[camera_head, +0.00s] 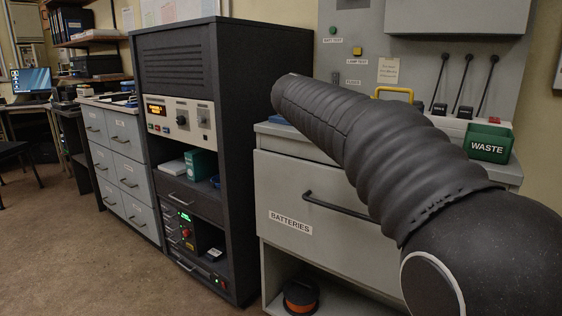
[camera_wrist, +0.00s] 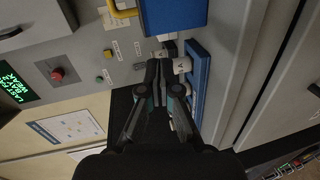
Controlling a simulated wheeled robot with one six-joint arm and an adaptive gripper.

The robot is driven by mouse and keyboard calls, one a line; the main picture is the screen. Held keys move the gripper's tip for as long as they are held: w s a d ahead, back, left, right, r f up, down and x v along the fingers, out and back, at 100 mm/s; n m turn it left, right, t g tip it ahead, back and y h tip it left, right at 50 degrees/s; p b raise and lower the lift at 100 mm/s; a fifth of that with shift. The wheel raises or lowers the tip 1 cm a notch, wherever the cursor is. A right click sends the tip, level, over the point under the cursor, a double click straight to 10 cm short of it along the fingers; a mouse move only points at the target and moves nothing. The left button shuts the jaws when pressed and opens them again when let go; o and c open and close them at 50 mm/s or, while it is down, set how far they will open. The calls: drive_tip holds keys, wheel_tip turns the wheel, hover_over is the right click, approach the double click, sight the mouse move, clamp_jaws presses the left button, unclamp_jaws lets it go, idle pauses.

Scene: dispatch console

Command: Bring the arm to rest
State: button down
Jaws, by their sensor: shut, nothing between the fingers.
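My gripper (camera_wrist: 161,75) shows in the wrist view with its dark fingers together and nothing between them. Just beyond its tips are a blue tray (camera_wrist: 204,62) and small white-grey pieces (camera_wrist: 182,65). I cannot tell from this view whether the fingertips touch them. In the head view my black arm reaches from the lower right up to the left across the drawer cabinet; the gripper itself is hidden there.
A grey cabinet with a drawer labelled BATTERIES (camera_head: 320,210) stands behind my arm. A green WASTE bin (camera_head: 488,142) and a yellow handle (camera_head: 394,91) are on or above its top. A dark equipment rack (camera_head: 180,62) stands left. Open carpet (camera_head: 70,250) lies further left.

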drive_tip(key=s+d+f+m+g+y, duration=0.2)
drive_tip(key=s+d+f, duration=0.1)
drive_tip(key=s+f, duration=0.55)
drive_tip(key=s+d+f+m+g+y, duration=0.2)
drive_tip(key=s+f, duration=0.3)
drive_tip(key=s, duration=0.6)
drive_tip(key=s+a+f+m+g+y, duration=0.2)
drive_tip(key=s+a+f+m+y, duration=0.2)
drive_tip(key=s+f, duration=1.3)
drive_tip(key=s+m+y, duration=0.1)
drive_tip(key=s, duration=0.2)
drive_tip(key=shift+s+a+f+m+g, duration=0.2)
drive_tip(key=shift+s+f+m+g, duration=0.15)
drive_tip(key=shift+s+m+g, duration=0.05)
drive_tip(key=shift+a, duration=0.1)
